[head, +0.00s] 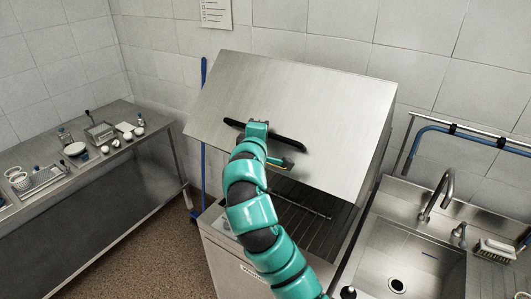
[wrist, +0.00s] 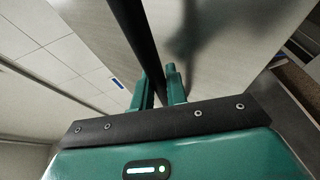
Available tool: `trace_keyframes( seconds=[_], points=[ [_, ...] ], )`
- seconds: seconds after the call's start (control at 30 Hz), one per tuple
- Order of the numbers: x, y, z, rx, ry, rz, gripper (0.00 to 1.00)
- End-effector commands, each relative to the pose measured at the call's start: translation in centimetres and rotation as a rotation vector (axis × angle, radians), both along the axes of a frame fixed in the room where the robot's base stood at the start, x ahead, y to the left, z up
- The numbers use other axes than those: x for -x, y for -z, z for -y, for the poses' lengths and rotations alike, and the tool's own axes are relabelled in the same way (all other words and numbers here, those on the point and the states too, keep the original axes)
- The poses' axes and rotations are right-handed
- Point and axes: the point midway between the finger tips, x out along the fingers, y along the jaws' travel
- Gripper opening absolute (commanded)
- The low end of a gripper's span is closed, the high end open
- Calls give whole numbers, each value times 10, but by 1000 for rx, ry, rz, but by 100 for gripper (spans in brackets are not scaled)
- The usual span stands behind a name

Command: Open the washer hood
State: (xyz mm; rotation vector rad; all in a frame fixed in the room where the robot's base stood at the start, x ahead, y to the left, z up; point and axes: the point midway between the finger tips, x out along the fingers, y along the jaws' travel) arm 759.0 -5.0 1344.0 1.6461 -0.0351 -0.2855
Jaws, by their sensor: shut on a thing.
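The washer hood (head: 300,95) is a brushed steel cover, raised and tilted over the washer body (head: 235,262). A dark bar handle (head: 290,141) runs across its front face. My gripper (head: 258,128) is at the handle, left of its middle, and my arm hides part of the bar. In the wrist view, the green fingers of my gripper (wrist: 162,88) are on either side of the dark handle bar (wrist: 143,38), shut on it. Under the hood an opening shows a dark slatted rack (head: 305,205).
A steel sink (head: 410,255) with a faucet (head: 437,195) stands close on the right. A blue pole (head: 203,135) stands behind the hood's left side. A steel table (head: 100,165) with small dishes is at the left. Open floor (head: 165,240) lies between.

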Motion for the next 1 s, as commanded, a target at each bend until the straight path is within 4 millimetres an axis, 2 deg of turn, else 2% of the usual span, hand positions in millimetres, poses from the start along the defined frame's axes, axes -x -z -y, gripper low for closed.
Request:
trace_keyframes(
  seconds=[0.03, 0.1, 0.3, 0.87, 0.9, 0.97, 1.0],
  points=[
    [-4, -13, 1, -3, 2, 5, 0],
    [-8, -21, 2, -2, 1, 4, 0],
    [-17, -34, 5, 0, 0, 2, 0],
    [-20, -40, 5, 0, -1, 2, 0],
    [-20, -39, 5, 0, -1, 1, 22],
    [-20, -39, 5, 0, -1, 1, 34],
    [-20, -39, 5, 0, -1, 1, 36]
  ],
)
